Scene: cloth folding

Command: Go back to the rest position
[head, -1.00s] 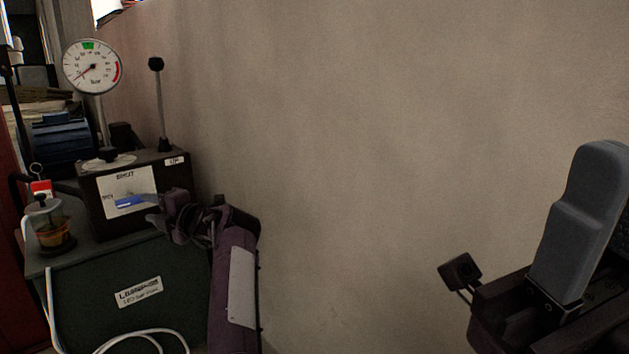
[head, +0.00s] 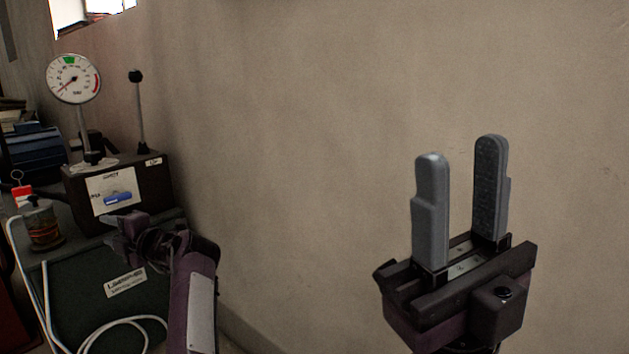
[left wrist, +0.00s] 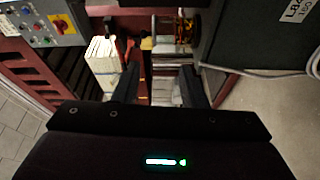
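My left gripper (head: 108,222) is at the left in the head view, in front of the dark green machine, with its fingers toward the left. The left wrist view shows its two dark fingers (left wrist: 160,85) apart with nothing held between them. My right gripper (head: 460,155) is at the right in the head view. Its two grey fingers point up, spread apart and empty, in front of the bare wall. No cloth shows in either view.
A dark green machine (head: 75,310) with a pressure gauge (head: 74,79), a black lever (head: 139,115) and a white cable (head: 130,320) stands at the left. The plain wall (head: 310,130) fills the middle and right. The left wrist view shows a control panel (left wrist: 42,22).

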